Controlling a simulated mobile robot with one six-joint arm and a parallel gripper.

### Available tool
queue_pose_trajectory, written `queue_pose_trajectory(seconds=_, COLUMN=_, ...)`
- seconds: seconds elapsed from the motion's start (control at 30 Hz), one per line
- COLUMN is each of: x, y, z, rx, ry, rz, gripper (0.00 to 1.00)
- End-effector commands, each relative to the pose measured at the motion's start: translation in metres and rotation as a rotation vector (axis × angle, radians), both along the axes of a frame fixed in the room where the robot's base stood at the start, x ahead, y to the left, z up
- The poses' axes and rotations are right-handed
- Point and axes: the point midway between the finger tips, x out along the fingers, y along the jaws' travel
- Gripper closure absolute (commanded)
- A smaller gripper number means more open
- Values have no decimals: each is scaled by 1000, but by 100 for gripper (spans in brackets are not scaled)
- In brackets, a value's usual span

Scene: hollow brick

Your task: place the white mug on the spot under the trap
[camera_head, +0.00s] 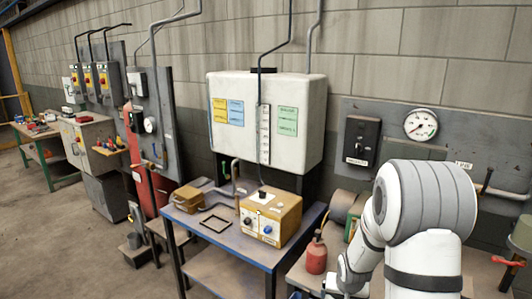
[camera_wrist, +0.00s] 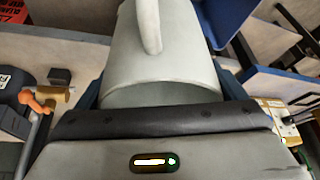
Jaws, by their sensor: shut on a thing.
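The white mug (camera_wrist: 165,65) fills the top middle of the wrist view, its handle facing the camera. My gripper (camera_wrist: 162,92) is shut on it, with dark blue finger parts showing at both sides of the mug. The mug's far end is cut off by the picture edge. In the head view my gripper and the mug are out of sight. There, a black square outline (camera_head: 216,223) lies on the blue table (camera_head: 250,250). A grey bent pipe (camera_head: 235,172) comes down below the white tank (camera_head: 262,120), above the table; I cannot tell for certain that it is the trap.
A yellow box with knobs (camera_head: 270,217) stands right of the square outline, and a tan case (camera_head: 188,196) stands behind left. A red bottle (camera_head: 316,254) stands on the right-hand bench.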

Motion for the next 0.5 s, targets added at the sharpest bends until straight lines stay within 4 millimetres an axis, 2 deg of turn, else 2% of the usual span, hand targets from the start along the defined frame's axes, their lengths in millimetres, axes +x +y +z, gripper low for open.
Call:
queue_pose_trajectory(seconds=0.03, x=-6, y=15, z=-10, rx=1, ry=5, rz=40, gripper=35)
queue_pose_trajectory(seconds=0.2, x=-24, y=56, z=-35, rx=-5, ry=1, rz=167, gripper=35)
queue_pose_trajectory(seconds=0.33, x=-34, y=72, z=-46, rx=-20, ry=-4, rz=226, gripper=35)
queue_pose_trajectory(seconds=0.5, x=-37, y=76, z=-49, rx=-23, ry=-7, rz=243, gripper=35)
